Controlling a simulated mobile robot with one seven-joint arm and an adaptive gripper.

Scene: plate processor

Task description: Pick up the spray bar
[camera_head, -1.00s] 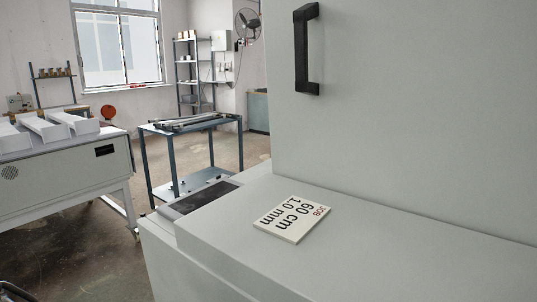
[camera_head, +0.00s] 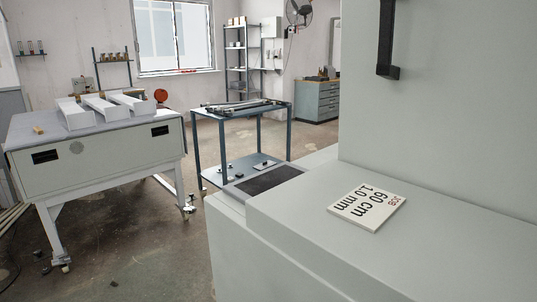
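Several long dark and silvery bars lie together on top of the blue-framed cart (camera_head: 197,150) in the middle of the view. The spray bar may be among these bars (camera_head: 238,107), but they are too small to tell apart. My gripper is not in view.
A large pale machine (camera_head: 450,110) with a black handle (camera_head: 386,45) fills the right side. A sign (camera_head: 367,206) reading "JOB 60 cm 1.0 mm" lies on its ledge. A grey table (camera_head: 95,165) with white boxes stands left. Open floor (camera_head: 140,255) lies between.

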